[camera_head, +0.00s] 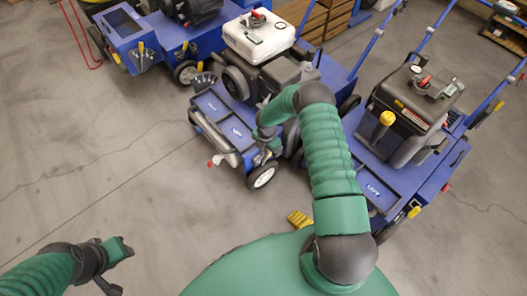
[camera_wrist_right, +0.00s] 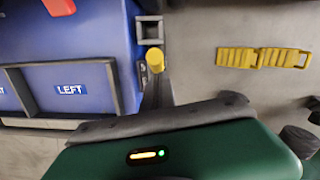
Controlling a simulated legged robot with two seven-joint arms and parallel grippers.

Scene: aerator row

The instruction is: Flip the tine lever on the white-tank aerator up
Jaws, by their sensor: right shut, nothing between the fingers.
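The white-tank aerator stands at the top centre of the head view, with its white tank (camera_head: 258,36) above a blue deck (camera_head: 222,115). My right gripper (camera_head: 267,140) reaches over to the front right corner of this machine. In the right wrist view a yellow-tipped lever (camera_wrist_right: 155,60) stands beside the blue housing, next to a grey square bracket (camera_wrist_right: 149,30). My right gripper (camera_wrist_right: 160,92) is shut and empty, close below the yellow tip; I cannot tell whether they touch. The lever is hidden behind my arm in the head view. My left gripper (camera_head: 120,248) hangs over bare floor; its jaws are unclear.
Another blue aerator with a dark tank (camera_head: 418,95) stands close on the right, and one (camera_head: 128,32) at the upper left. A yellow ribbed piece (camera_head: 299,218) lies on the floor near my body. The floor at left is clear.

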